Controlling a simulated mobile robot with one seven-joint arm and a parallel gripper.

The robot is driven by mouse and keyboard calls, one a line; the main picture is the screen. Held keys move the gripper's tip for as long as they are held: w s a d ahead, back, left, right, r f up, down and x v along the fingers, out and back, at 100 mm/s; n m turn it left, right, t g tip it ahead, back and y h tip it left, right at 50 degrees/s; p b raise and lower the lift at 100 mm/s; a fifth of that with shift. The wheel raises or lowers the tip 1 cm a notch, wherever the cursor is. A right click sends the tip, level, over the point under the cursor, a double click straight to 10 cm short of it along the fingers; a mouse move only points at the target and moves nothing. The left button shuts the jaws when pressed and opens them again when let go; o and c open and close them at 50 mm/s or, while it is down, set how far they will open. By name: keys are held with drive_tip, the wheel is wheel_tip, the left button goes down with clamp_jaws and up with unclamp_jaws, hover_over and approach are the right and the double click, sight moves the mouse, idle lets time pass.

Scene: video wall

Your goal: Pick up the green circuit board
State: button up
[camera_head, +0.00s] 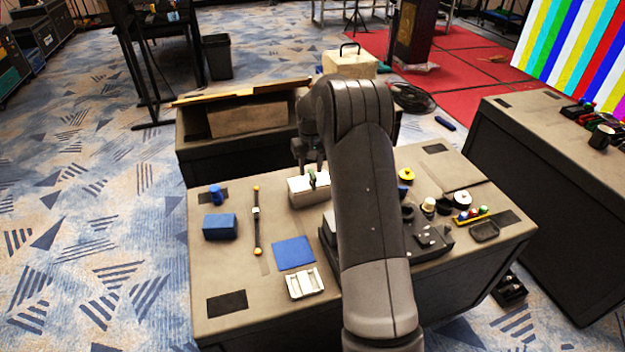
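A small green piece, which looks like the circuit board (313,180), stands upright in or at a whitish box (303,196) near the back of the grey table. Only a thin strip of it shows. My gripper (310,168) points down just above it, with its two dark fingers apart. I cannot tell whether the fingers reach to either side of the board. My dark grey arm hides the middle of the table and part of the box's right side.
The grey table (235,275) also carries a blue block (220,227), a blue flat square (293,253), a white tray (304,283), a thin rod (257,222) and, at right, several small items around a dark tray (484,231). An open crate (250,120) stands behind.

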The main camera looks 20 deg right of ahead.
sight(313, 174)
drive_tip(key=f, duration=0.5)
drive_tip(key=shift+d+f, duration=0.3)
drive_tip(key=shift+f, duration=0.05)
clamp_jaws()
